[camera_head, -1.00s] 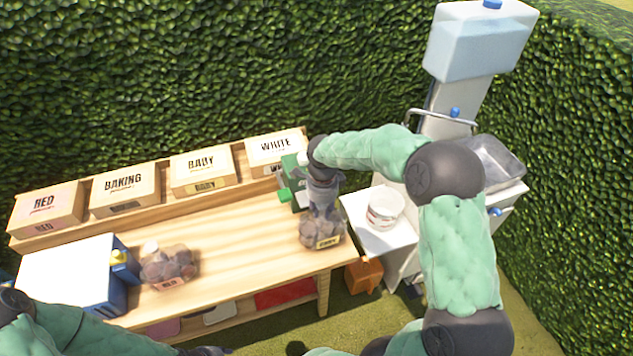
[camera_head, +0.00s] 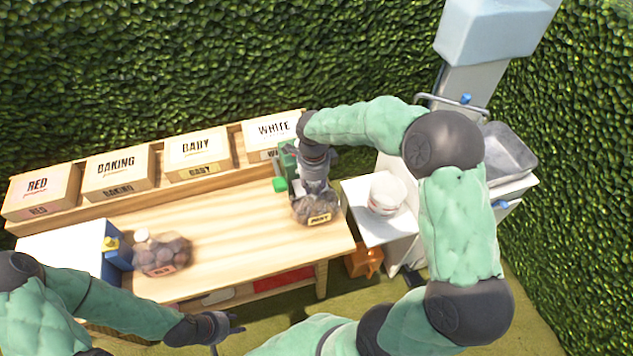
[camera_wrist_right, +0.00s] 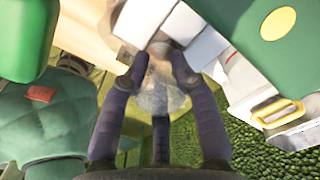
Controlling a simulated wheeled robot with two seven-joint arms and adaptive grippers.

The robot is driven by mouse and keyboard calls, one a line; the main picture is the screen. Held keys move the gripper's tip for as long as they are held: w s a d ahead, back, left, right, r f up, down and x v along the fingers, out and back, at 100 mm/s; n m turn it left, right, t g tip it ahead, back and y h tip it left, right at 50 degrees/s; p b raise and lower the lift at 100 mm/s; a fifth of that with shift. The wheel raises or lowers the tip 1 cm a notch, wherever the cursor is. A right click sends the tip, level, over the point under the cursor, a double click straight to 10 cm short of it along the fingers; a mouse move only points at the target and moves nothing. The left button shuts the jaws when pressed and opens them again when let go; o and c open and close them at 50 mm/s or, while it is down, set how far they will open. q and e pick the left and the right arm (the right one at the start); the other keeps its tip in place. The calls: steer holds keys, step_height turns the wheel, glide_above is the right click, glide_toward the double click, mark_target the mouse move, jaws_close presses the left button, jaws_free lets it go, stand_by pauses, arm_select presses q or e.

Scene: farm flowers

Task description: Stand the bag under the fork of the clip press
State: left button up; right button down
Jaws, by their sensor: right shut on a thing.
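A clear bag of brownish potatoes (camera_head: 316,207) with a yellow label hangs or stands upright at the table's right end. My right gripper (camera_head: 314,178) is shut on the bag's gathered top from above. In the right wrist view the clear bag (camera_wrist_right: 160,97) shows between the two fingers. A green device, apparently the clip press (camera_head: 281,184), stands just left of and behind the bag, partly hidden by my right gripper. Its fork cannot be made out. Whether the bag's bottom touches the table is unclear. My left gripper (camera_head: 228,340) is open and empty in front of the table.
A second bag (camera_head: 163,256) with a red label stands by a blue and white box (camera_head: 70,250) at left. Labelled crates (camera_head: 198,160) line the table's back. A white tub (camera_head: 386,193) stands on a side stand at right. The table's middle is clear.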

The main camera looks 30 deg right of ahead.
steer(key=shift+w+a+r, duration=0.1)
steer(key=shift+w+a, duration=0.05)
steer(key=shift+a, duration=0.05)
steer(key=shift+f, duration=0.2)
steer(key=c, duration=0.9)
jaws_free()
steer(key=shift+c, duration=0.2)
steer(key=shift+r, duration=0.3)
step_height(320, 180, up, 12)
steer(key=p, duration=0.2)
steer(key=shift+f+p, duration=0.15)
steer(key=shift+p, duration=0.15)
